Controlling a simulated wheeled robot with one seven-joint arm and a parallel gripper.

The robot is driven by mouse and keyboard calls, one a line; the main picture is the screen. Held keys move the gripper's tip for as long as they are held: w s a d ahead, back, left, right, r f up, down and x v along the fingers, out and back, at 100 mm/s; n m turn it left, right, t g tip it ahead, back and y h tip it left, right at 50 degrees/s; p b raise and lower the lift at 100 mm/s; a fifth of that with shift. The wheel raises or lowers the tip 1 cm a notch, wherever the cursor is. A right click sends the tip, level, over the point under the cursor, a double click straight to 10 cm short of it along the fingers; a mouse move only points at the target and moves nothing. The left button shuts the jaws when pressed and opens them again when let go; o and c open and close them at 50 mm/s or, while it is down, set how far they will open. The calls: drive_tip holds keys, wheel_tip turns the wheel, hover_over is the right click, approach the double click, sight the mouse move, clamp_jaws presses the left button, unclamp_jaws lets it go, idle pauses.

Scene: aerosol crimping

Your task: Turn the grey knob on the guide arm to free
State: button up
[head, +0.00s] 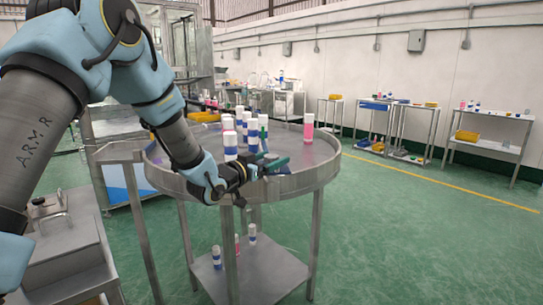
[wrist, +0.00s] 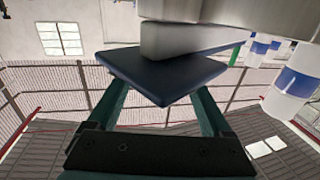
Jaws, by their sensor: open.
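My gripper (head: 272,163) is at the near rim of the round metal table in the head view. In the wrist view its two teal fingers (wrist: 158,92) stand apart. A dark blue, flat square slab (wrist: 165,72) lies across the space at the fingertips; contact cannot be told. Light grey bars (wrist: 195,38) show just above the slab, perhaps part of the guide arm. I cannot make out a grey knob for sure in either view, nor its setting; my gripper and wrist hide part of that spot in the head view.
The round table (head: 325,172) carries several white-and-blue cans (head: 230,143) close to my arm and a pink can (head: 308,128) farther right. A blue-banded can (wrist: 292,85) is right of the fingers in the wrist view. Open green floor (head: 420,240) lies to the right.

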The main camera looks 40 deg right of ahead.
drive_tip(key=shift+d, duration=0.2)
clamp_jaws()
idle(0.6)
